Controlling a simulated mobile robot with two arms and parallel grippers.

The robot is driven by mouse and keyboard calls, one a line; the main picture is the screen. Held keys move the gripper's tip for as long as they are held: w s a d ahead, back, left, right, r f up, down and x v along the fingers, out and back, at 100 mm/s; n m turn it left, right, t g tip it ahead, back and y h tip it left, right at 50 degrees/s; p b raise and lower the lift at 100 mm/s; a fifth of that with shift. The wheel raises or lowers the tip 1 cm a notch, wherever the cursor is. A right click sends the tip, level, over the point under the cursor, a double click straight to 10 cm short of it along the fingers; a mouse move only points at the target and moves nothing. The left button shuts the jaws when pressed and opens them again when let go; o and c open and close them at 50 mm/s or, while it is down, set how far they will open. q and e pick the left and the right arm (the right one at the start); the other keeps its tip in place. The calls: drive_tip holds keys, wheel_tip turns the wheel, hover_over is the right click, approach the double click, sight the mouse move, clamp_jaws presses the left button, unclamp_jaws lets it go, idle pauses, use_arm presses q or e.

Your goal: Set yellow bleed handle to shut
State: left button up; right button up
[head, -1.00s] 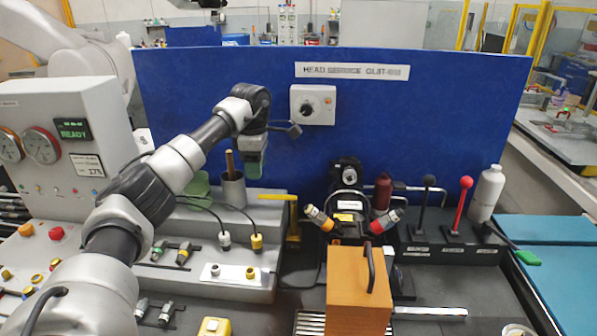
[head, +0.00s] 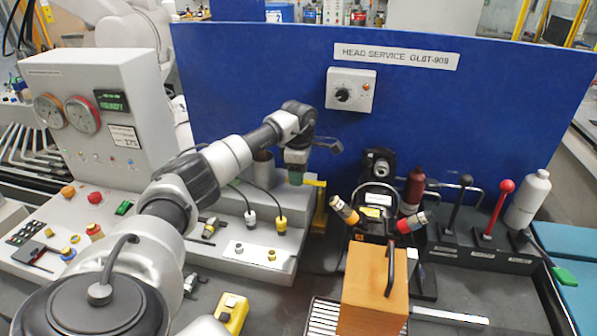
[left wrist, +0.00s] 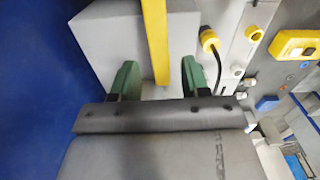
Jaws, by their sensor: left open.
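The yellow bleed handle (head: 320,208) stands at the right end of the grey fixture, in front of the blue panel. Its upper part is partly hidden behind my left gripper (head: 296,179). In the left wrist view the handle (left wrist: 156,42) shows as a yellow bar running down toward the gap between the green fingers of my left gripper (left wrist: 159,80). The fingers are open, one on each side of the bar in the picture. I cannot tell whether the bar's end is between them or beyond. My right gripper is out of view.
A cable with a yellow connector (head: 281,224) is close by. The orange block (head: 372,292) and the red-capped connector (head: 411,223) are to the right. The blue panel (head: 440,120) closes off the back.

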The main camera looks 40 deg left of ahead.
use_arm(q)
drive_tip(key=shift+f, duration=0.4)
drive_tip(key=shift+c, duration=0.3)
clamp_jaws()
